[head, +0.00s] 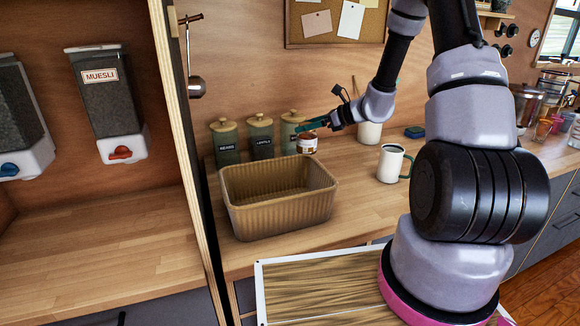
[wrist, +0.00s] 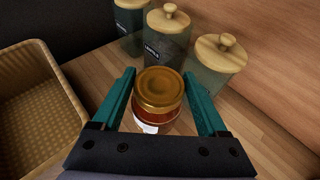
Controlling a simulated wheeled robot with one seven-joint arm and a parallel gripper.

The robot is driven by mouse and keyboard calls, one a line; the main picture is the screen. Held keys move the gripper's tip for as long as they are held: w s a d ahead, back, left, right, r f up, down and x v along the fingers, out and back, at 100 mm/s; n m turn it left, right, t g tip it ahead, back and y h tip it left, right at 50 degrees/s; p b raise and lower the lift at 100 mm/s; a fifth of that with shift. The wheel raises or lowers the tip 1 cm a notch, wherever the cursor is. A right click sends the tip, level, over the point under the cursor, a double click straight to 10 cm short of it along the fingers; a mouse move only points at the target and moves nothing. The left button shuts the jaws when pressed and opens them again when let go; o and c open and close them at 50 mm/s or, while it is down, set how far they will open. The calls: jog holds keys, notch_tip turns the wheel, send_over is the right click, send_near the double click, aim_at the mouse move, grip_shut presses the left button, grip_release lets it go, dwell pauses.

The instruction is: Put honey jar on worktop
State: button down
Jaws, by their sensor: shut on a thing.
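The honey jar (wrist: 158,92) has a gold lid and amber contents with a pale label. It stands upright between the teal fingers of my gripper (wrist: 162,95), which is shut on it. In the head view the honey jar (head: 307,144) is just right of the basket's back corner, beside the green canisters, with my gripper (head: 312,126) at its top. The wooden worktop (head: 350,205) runs below and around it. I cannot tell whether the jar's base touches the worktop.
A ribbed tan basket (head: 280,212) stands to the left of the jar. Several green canisters with wooden lids (head: 260,137) line the wall behind. A white mug (head: 390,164) stands to the right. Bare worktop lies between the basket and the mug.

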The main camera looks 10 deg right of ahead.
aim_at(307, 147)
jog(key=shift+f, duration=3.85)
grip_release()
jog(key=shift+f, duration=0.2)
jog(key=shift+r, duration=0.1)
